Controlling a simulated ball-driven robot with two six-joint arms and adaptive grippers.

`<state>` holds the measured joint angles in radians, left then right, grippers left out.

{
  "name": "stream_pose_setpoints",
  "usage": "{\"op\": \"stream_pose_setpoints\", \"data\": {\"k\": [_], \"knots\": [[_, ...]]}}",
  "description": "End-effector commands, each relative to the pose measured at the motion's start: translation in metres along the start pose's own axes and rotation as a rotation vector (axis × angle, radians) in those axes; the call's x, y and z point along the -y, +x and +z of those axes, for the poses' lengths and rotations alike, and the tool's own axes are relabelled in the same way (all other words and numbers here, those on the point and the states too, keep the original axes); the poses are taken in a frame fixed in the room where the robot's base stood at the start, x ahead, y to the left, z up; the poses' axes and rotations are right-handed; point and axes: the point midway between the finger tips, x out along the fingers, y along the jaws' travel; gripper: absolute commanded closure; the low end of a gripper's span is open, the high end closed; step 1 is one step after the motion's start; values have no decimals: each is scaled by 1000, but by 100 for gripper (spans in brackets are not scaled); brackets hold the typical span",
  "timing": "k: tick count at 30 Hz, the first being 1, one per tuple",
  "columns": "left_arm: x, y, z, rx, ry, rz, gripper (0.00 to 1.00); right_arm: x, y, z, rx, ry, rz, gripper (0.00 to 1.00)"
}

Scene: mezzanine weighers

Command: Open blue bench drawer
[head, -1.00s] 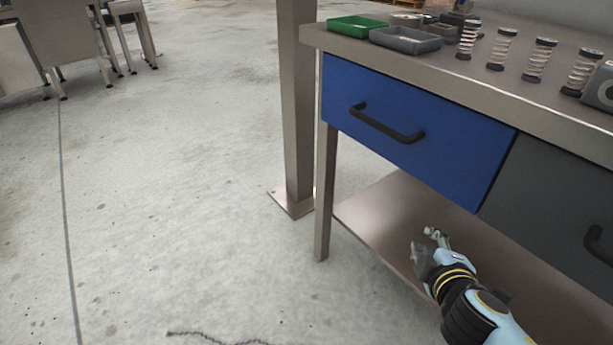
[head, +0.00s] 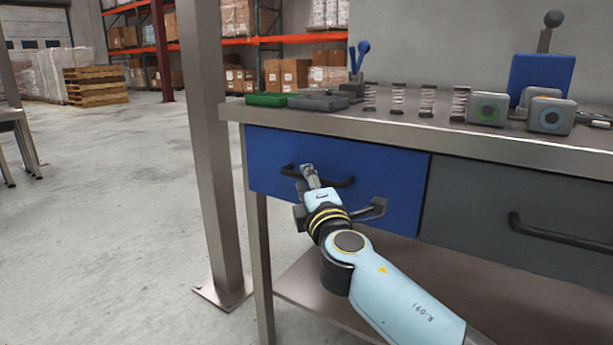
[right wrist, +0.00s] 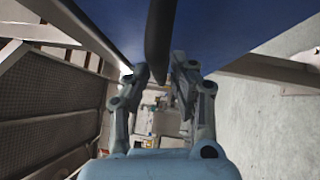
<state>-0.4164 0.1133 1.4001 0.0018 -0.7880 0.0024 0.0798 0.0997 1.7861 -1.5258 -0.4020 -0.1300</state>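The blue bench drawer (head: 390,195) is at the left end of the bench in the head view. Its front sits flush under the top, so it looks shut. Its black bar handle (head: 340,183) runs across the front, partly hidden behind my right gripper (head: 311,176). In the right wrist view, the blue front (right wrist: 225,30) fills the top and the dark handle (right wrist: 158,45) comes down between the two fingers of my right gripper (right wrist: 160,78). The fingers stand apart on either side of it, with a gap visible. My left gripper is not in view.
A grey drawer (head: 500,200) with its own black handle adjoins on the right. The benchtop (head: 400,130) carries a green tray (head: 270,99), a grey tray (head: 318,104), several spring-like columns and boxes. A metal post (head: 212,150) stands left of the bench.

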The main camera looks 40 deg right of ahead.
Motion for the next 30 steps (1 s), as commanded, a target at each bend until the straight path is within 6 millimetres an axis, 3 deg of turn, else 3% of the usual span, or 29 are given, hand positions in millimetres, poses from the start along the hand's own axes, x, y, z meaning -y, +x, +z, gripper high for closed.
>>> {"op": "stream_pose_setpoints", "data": {"k": [4,12,18,30], "knots": [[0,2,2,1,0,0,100,0,11,0,0,0,-1,77],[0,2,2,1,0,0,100,1,13,0,0,0,-1,77],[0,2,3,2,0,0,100,1,13,0,0,0,-1,100],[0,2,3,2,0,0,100,0,13,0,0,2,0,100]]}}
